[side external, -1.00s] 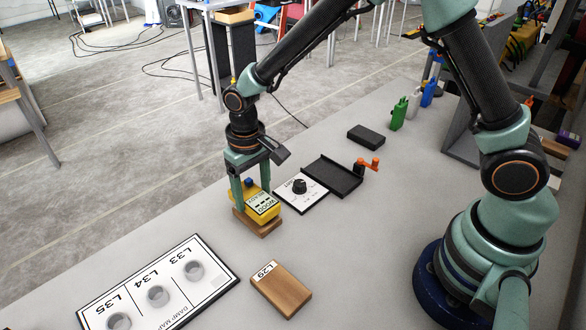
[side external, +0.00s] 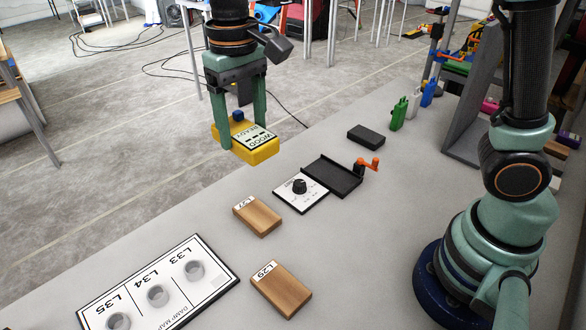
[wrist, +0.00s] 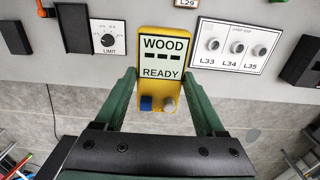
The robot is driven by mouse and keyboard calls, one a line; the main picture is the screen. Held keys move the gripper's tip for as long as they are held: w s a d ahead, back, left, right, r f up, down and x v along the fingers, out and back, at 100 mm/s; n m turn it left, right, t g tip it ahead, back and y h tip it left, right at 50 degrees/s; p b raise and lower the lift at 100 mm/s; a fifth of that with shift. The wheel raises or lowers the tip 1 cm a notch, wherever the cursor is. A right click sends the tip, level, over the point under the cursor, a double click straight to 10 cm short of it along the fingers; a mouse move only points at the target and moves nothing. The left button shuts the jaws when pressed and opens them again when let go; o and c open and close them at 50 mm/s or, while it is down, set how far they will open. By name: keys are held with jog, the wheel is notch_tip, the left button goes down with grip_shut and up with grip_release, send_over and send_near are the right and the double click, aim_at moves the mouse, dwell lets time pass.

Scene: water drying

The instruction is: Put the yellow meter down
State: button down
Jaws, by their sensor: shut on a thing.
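The yellow meter (side external: 250,152) is held up in the air between the fingers of my gripper (side external: 243,135), which is shut on it. In the side view it hangs above and behind the wood block L27 (side external: 258,216), clear of the table. In the wrist view the meter (wrist: 165,87) shows its face, reading "WOOD", dashes and "READY", with a blue button and a grey knob below. Green fingers of my gripper (wrist: 165,95) flank it on both sides.
Block L29 (side external: 281,289) lies near the front. The damp map board (side external: 212,296) with L33, L34 and L35 is left of it. A limit dial card (side external: 308,201), an empty black tray (side external: 330,174) and a black block (side external: 366,134) stand farther back. Bare table lies right of them.

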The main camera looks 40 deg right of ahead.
jog(key=s+a, duration=0.3)
jog(key=s, duration=0.3)
jog(key=s+a, duration=0.3)
jog(key=s, duration=0.4)
notch_tip(320, 180, down, 16)
jog(key=shift+d+r, duration=0.1)
jog(key=shift+f, duration=2.1)
jog(key=shift+f, duration=0.1)
grip_release()
